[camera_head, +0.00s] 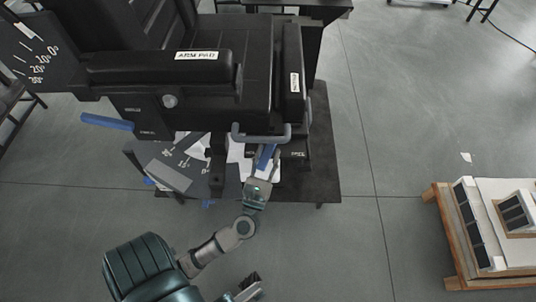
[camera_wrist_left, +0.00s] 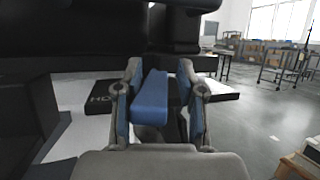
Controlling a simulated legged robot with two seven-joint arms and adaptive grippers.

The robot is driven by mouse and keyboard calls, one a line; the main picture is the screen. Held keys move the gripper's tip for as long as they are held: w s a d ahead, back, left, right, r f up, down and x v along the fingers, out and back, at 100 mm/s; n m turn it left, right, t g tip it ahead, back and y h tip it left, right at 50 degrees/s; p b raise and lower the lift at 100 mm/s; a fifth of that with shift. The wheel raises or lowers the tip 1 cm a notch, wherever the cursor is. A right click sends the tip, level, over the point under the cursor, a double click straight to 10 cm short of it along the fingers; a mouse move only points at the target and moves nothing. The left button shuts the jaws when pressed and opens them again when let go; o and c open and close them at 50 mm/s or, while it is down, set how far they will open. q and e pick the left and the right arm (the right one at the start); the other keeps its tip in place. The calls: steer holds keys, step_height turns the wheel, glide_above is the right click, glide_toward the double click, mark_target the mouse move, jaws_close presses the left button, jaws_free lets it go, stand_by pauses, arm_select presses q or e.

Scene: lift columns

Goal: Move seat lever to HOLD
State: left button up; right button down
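The blue seat lever (camera_head: 266,156) shows at the front underside of the black seat (camera_head: 262,60). My left gripper (camera_head: 262,164) is at the lever, its arm rising from below. In the left wrist view the blue lever (camera_wrist_left: 152,97) lies between the two spread fingers of the left gripper (camera_wrist_left: 160,100). A clear gap shows on the right of the lever; on the left it is close to the finger, and contact cannot be told. A dark plate (camera_wrist_left: 98,98) with partly hidden letters "HO" is left of the lever. A dark gripper-like part (camera_head: 246,286), perhaps my right gripper, shows at the bottom edge.
A grey bar (camera_head: 260,138) crosses the seat front just above my left gripper. Another blue handle (camera_head: 107,121) sticks out at the seat's left. An angle-marked plate (camera_head: 178,165) is left of the gripper. A wooden pallet (camera_head: 445,235) stands at right; floor between is clear.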

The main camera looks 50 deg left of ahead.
arm_select(q)
steer(key=shift+f, duration=0.15)
steer(key=shift+s+d+f, duration=0.15)
steer(key=shift+s, duration=0.05)
steer(key=v, duration=1.1)
steer(key=shift+s, duration=0.2)
steer(key=shift+d, duration=0.1)
